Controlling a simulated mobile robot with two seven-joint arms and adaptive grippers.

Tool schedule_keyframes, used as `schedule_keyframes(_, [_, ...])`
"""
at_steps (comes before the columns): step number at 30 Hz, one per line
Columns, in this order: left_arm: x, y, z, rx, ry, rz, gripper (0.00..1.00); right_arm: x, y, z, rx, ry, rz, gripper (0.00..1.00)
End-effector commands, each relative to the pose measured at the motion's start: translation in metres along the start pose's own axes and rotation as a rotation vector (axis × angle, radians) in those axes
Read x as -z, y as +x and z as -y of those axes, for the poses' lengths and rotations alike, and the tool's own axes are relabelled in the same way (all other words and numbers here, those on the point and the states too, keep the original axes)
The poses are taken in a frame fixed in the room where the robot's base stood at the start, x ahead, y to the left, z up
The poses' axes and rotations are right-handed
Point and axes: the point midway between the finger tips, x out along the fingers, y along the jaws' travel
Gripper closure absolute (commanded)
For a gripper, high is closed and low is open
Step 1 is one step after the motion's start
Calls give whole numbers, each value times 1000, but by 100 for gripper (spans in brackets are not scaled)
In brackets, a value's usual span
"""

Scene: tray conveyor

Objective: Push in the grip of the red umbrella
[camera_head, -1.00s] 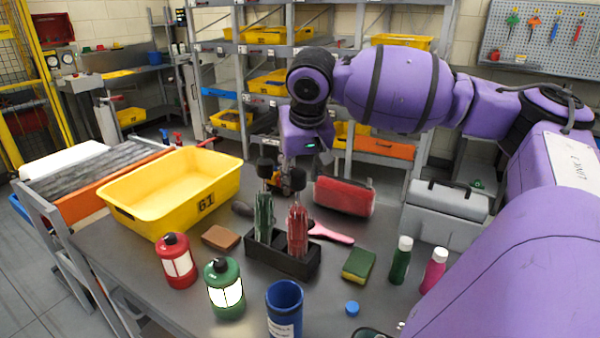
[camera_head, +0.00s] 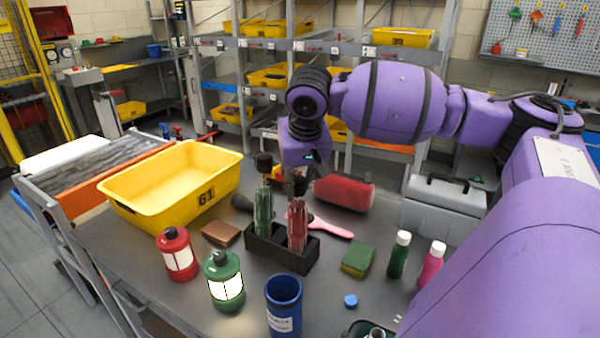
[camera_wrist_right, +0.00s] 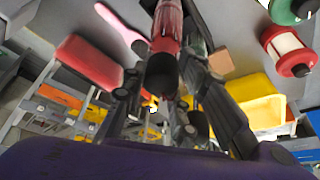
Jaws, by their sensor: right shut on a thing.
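The red umbrella (camera_head: 297,228) stands upright, folded, in the right slot of a black holder (camera_head: 281,255) on the table. Its dark grip is at the top, mostly hidden behind my right gripper (camera_head: 298,187) in the head view. In the right wrist view the red umbrella (camera_wrist_right: 167,28) and its dark grip (camera_wrist_right: 161,75) lie between the fingers of my right gripper (camera_wrist_right: 175,95), which is shut on the grip. A green umbrella (camera_head: 263,213) with a raised black grip (camera_head: 264,163) stands in the left slot. My left gripper is not in view.
A yellow bin (camera_head: 172,217) stands left. A sponge (camera_head: 357,258), two bottles and a red case (camera_head: 343,192) are to the right.

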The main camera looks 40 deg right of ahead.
Motion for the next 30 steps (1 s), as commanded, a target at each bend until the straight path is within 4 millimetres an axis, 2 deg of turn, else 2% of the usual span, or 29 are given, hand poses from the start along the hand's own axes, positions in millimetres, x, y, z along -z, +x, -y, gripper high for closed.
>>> schedule_keyframes(2, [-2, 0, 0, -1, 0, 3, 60, 0, 0, 0, -1, 0, -1, 100])
schedule_keyframes(3, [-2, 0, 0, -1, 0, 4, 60, 0, 0, 0, -1, 0, 0, 71])
schedule_keyframes(6, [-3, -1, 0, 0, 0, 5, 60, 0, 0, 0, -1, 0, -1, 58])
schedule_keyframes(14, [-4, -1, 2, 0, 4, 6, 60, 0, 0, 0, -1, 0, -1, 58])
schedule_keyframes(18, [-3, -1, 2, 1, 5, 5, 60, 1, -7, 0, -1, 0, -2, 58])
schedule_keyframes(22, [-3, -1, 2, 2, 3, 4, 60, 1, -28, 0, -2, 0, -4, 58])
schedule_keyframes(30, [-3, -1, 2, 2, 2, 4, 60, 1, -85, -1, -3, 0, -2, 58])
